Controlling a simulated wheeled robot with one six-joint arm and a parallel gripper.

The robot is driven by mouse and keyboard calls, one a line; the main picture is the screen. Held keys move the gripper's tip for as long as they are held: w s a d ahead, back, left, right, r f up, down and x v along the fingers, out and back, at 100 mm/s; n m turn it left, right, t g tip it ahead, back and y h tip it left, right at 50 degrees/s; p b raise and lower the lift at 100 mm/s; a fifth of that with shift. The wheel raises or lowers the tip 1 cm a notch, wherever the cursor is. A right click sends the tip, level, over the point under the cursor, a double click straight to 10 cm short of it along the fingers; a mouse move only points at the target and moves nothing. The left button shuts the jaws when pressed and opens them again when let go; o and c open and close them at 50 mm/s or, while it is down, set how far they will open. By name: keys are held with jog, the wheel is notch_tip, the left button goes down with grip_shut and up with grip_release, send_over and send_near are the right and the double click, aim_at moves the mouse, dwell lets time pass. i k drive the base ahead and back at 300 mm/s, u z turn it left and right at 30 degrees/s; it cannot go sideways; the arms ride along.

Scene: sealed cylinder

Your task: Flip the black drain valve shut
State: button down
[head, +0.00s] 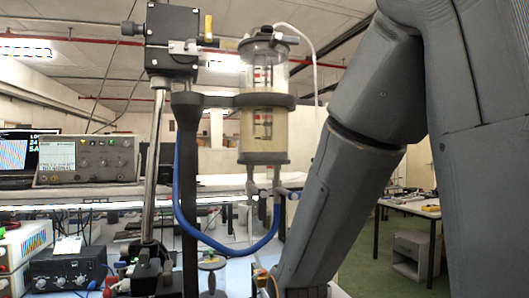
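A clear sealed cylinder (264,120) with dark end caps stands upright, held by a black ring clamp (212,101) on a stand. Pale liquid or material fills its lower part. Small fittings (277,190) sit under its bottom cap, with a light-coloured lever-like part pointing right. I cannot tell which of these is the black drain valve, or whether it is open or shut. A blue hose (238,250) loops up to these fittings from the left. My grey arm comes down at the right, close to the fittings. My gripper is not in view.
A metal post (151,170) carries a black block (172,40) with a yellow-handled valve (208,27). An oscilloscope (88,160) and a black knobbed box (68,268) stand at left. A table (410,207) stands behind at right, with open floor around it.

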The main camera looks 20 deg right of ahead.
aim_at(262, 193)
jog(key=u, duration=3.45)
jog(key=k, duration=2.35)
jog(key=z, duration=2.1)
